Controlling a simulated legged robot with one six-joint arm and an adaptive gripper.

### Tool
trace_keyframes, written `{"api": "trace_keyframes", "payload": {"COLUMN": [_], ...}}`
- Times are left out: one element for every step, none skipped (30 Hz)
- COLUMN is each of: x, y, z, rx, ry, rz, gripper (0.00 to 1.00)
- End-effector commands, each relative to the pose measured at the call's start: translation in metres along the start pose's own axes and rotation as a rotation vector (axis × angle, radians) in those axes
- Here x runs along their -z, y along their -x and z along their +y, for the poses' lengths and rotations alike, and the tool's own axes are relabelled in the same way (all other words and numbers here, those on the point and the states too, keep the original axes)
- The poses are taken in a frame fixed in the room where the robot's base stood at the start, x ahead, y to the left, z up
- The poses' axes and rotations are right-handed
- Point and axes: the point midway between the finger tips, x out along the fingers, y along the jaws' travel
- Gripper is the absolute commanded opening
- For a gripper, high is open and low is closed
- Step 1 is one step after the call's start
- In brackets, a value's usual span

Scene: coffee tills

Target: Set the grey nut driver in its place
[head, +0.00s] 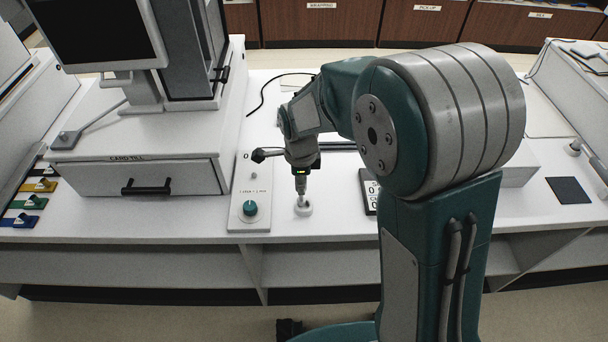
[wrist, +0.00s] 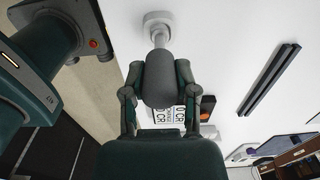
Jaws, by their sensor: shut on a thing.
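The nut driver shows its grey handle (wrist: 158,80) in the wrist view, between the two fingers of my gripper (wrist: 158,85). My gripper is shut on this handle. A shaft runs from the handle to a round white holder (wrist: 157,18) on the counter. In the head view my gripper (head: 301,168) points down above the same holder (head: 303,209), and the driver stands about upright there. The shaft's lower end meets the holder; I cannot tell how deep it sits. My gripper hides part of the handle in the head view.
A white panel with a green knob (head: 250,208) lies just left of the holder. A black-and-white printed sign (head: 371,198) is to the right. The card till (head: 140,172) stands further left. A black bar (wrist: 268,80) lies on the counter. The counter's front edge is close to the holder.

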Motion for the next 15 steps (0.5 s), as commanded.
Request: {"api": "trace_keyframes", "payload": {"x": [0.0013, 0.0014, 0.0023, 0.0032, 0.0041, 0.0054, 0.0063, 0.0072, 0.0082, 0.0089, 0.0094, 0.0099, 0.0102, 0.0104, 0.0111], "y": [0.0012, 0.0013, 0.0014, 0.0015, 0.0016, 0.0018, 0.0019, 0.0019, 0.0019, 0.0018, 0.0018, 0.0017, 0.0016, 0.0013, 0.0012], "z": [-0.0005, -0.0004, -0.0004, -0.0005, -0.0005, -0.0005, -0.0005, -0.0005, -0.0003, -0.0002, -0.0001, 0.0001, 0.0002, 0.0003, 0.0003], "rx": [0.002, 0.002, 0.001, 0.001, 0.001, 0.001, 0.001, 0.001, 0.001, 0.001, 0.001, 0.001, 0.001, 0.001, 0.0], "ry": [-0.001, -0.001, -0.002, -0.002, -0.002, -0.003, -0.004, -0.004, -0.004, -0.004, -0.004, -0.004, -0.003, -0.003, -0.002], "rz": [-0.001, -0.001, -0.002, -0.003, -0.004, -0.005, -0.005, -0.006, -0.006, -0.007, -0.007, -0.007, -0.007, -0.007, -0.007], "gripper": [0.0, 0.0, 0.0, 0.0, 0.0, 0.0, 0.0, 0.0, 0.0, 0.0, 0.0, 0.0, 0.0, 0.0, 0.0]}}
